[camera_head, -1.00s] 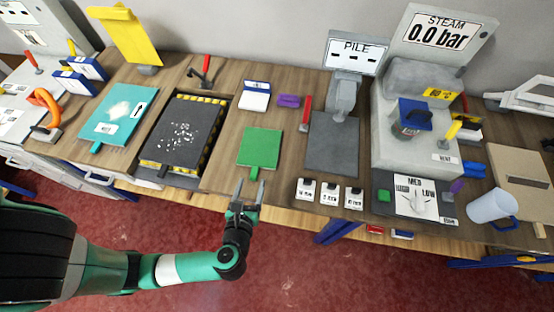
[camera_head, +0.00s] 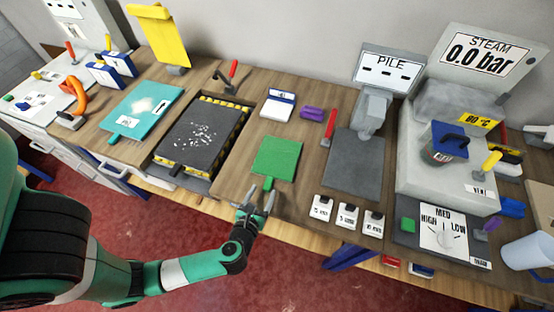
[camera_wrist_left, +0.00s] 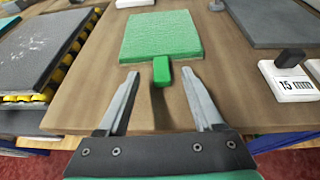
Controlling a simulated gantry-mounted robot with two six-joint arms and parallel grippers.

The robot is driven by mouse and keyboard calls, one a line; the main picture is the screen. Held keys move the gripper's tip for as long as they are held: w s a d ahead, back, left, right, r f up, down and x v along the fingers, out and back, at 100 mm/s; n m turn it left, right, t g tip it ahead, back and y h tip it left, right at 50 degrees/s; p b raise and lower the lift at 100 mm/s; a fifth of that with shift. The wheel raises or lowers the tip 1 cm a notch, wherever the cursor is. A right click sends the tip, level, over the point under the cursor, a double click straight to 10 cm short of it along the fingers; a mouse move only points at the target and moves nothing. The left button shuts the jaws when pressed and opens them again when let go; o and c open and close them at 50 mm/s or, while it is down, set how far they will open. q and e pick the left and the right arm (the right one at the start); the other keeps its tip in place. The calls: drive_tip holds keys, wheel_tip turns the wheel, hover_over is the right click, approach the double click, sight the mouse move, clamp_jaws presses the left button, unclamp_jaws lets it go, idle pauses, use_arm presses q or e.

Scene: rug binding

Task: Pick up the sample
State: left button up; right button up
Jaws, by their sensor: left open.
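A green square sample (camera_head: 277,160) with a small tab on its near edge lies flat on the wooden bench. It also shows in the left wrist view (camera_wrist_left: 161,36), with its green tab (camera_wrist_left: 161,70) pointing towards me. My left gripper (camera_head: 261,189) is open and empty at the near side of the sample. In the left wrist view its two fingers (camera_wrist_left: 161,92) spread to either side of the tab's line, with the tab just beyond the fingertips. Neither finger appears to touch the sample. My right gripper is not seen.
A dark speckled pad (camera_head: 202,134) in a yellow-black striped bay lies left of the sample. A grey plate (camera_head: 354,164) and several small white weight tags (camera_head: 347,215) lie to the right. A purple piece (camera_head: 312,112) and a white-blue block (camera_head: 278,105) lie behind.

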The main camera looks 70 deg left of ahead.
sight(268, 182)
use_arm(q)
drive_tip(key=x, duration=0.2)
drive_tip(key=b+x, duration=0.1)
drive_tip(key=x, duration=0.1)
drive_tip(key=shift+w+a+f, duration=0.15)
drive_tip(key=shift+f, duration=0.25)
drive_tip(key=shift+w+a, duration=0.25)
clamp_jaws()
